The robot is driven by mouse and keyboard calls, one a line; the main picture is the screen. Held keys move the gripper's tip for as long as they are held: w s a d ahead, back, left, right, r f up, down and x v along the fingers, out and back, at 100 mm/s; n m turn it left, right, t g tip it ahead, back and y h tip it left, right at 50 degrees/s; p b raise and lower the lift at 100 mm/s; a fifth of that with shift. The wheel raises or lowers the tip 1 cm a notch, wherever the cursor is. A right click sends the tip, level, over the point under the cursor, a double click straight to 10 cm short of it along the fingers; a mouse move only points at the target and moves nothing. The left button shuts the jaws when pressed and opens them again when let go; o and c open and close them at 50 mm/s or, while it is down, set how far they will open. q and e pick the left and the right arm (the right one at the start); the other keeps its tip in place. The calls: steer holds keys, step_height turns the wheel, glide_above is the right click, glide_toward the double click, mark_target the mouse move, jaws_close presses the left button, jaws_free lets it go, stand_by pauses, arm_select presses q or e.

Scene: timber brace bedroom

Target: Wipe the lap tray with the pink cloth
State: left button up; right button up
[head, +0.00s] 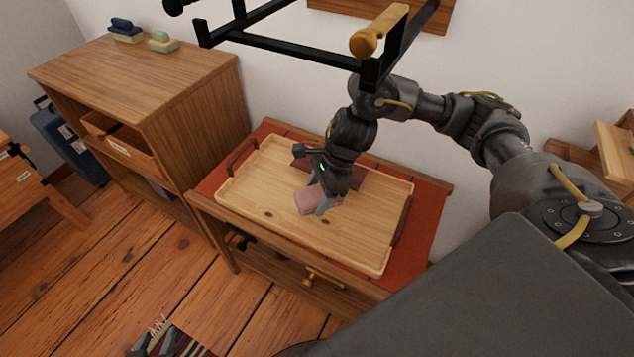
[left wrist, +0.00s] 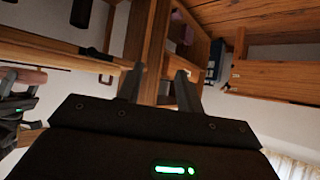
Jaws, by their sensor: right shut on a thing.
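The lap tray (head: 245,190) is a pale wooden tray with dark red handles, lying on a red runner on a low table. My right gripper (head: 322,207) is over the middle of the tray, shut on the pink cloth (head: 308,202). The cloth is low at the tray surface; its exact contact is hidden by the fingers. A dark red patch or flat thing (head: 302,161) shows behind the gripper, partly hidden. Small brown marks show on the tray. My left gripper (left wrist: 158,88) is open and empty in the left wrist view, away from the tray.
A wooden cabinet (head: 190,110) with a drawer bin stands left of the table, with green (head: 163,42) and blue (head: 126,30) blocks on top. A black rail frame (head: 290,47) hangs above. A blue case (head: 68,140) stands on the floor.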

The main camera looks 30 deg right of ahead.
steer(key=shift+r+p, duration=0.35)
steer(key=shift+r, duration=0.15)
steer(key=shift+r+p, duration=0.35)
steer(key=shift+r, duration=0.1)
steer(key=shift+r+p, duration=0.5)
steer(key=shift+r, duration=0.15)
arm_select(q)
steer(key=s+a+f+n+g+y, duration=0.1)
steer(key=s+a+f+g+y, duration=0.1)
steer(key=s+a+f+g, duration=0.2)
steer(key=shift+s+a+f+n+g+y, duration=0.35)
steer(key=shift+s+a+g, duration=0.9)
steer(key=shift+s, duration=1)
